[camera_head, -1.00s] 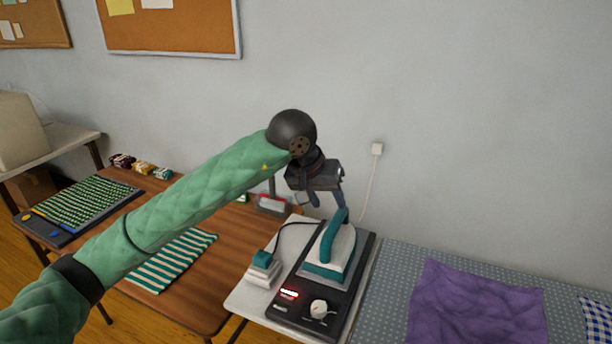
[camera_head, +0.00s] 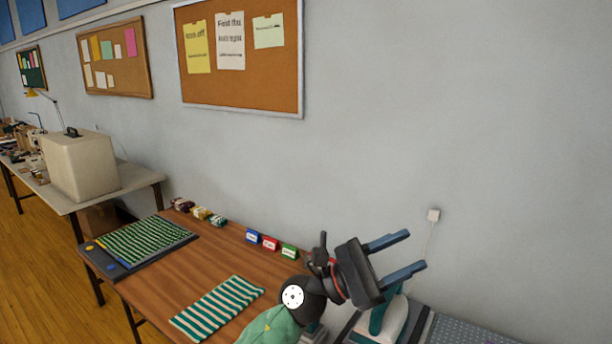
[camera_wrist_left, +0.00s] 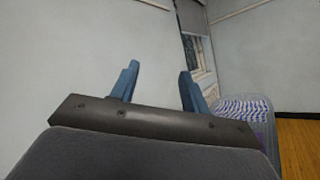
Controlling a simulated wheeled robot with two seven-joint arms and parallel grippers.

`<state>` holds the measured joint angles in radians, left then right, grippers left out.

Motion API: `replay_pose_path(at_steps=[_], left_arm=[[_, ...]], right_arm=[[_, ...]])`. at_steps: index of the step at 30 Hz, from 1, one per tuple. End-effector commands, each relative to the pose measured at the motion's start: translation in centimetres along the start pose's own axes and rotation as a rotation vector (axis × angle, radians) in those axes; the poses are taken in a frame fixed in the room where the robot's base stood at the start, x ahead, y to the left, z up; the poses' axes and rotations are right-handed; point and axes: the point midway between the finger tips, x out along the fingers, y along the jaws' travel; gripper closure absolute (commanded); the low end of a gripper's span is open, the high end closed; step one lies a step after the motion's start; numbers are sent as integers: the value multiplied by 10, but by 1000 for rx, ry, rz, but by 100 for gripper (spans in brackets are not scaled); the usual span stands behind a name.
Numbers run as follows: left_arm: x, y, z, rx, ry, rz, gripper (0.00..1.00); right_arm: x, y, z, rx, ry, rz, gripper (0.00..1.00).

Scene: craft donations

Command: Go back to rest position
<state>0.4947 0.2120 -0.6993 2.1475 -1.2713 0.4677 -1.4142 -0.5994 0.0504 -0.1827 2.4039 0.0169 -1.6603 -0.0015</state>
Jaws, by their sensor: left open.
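My left gripper (camera_head: 406,256) is open with nothing between its two blue fingers. In the head view it points right, in front of and above the iron (camera_head: 386,318), and hides part of it. The iron is teal and white and stands on a dark base at the bottom edge. The left wrist view also shows the open fingers of my left gripper (camera_wrist_left: 158,88), with bare wall between them. My right gripper is not in view.
A brown table (camera_head: 190,270) holds a striped cloth (camera_head: 218,306), a board with green-striped fabric (camera_head: 146,243), small bundles (camera_head: 199,212) and coloured cards (camera_head: 270,243). A beige case (camera_head: 82,168) stands on a table at left.

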Motion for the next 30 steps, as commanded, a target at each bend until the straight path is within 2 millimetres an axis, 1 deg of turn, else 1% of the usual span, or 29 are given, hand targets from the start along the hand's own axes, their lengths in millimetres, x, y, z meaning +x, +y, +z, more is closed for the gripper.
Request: replay_pose_path(at_steps=[1, 3, 5, 8, 11, 12, 14, 16, 19, 20, 21, 23, 24, 26, 27, 29, 30], left_arm=[[-12, 8, 3, -93, -32, 85, 54], [-29, 22, 6, -225, -79, 203, 54], [-46, 33, 6, -340, -121, 302, 54], [-79, 51, 3, -526, -195, 468, 54], [-118, 64, -4, -709, -275, 633, 54], [-134, 68, -9, -782, -308, 699, 54], [-160, 72, -17, -887, -359, 800, 54], [-191, 73, -27, -1007, -424, 916, 54], [-237, 69, -45, -1172, -520, 1085, 54], [-251, 66, -50, -1220, -550, 1136, 54], [-270, 61, -58, -1281, -591, 1205, 54], [-298, 52, -69, -1370, -655, 1309, 54], [-316, 44, -76, -1426, -700, 1378, 54], [-344, 29, -87, -1504, -768, 1486, 54], [-362, 18, -94, -1554, -815, 1557, 54], [-388, -1, -104, -1622, -889, 1667, 54], [-404, -15, -110, -1664, -939, 1740, 54]], right_arm=[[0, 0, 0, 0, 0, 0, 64], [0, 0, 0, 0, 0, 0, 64], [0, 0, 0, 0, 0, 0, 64], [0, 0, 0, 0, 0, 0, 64], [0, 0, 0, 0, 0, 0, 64], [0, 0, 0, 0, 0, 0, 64], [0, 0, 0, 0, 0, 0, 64], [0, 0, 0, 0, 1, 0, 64], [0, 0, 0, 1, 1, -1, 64], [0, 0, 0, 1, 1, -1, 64], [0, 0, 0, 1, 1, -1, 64], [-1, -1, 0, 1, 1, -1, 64], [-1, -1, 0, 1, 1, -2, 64], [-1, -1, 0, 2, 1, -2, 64], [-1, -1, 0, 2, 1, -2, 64], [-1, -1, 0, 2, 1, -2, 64], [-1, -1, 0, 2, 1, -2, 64]])
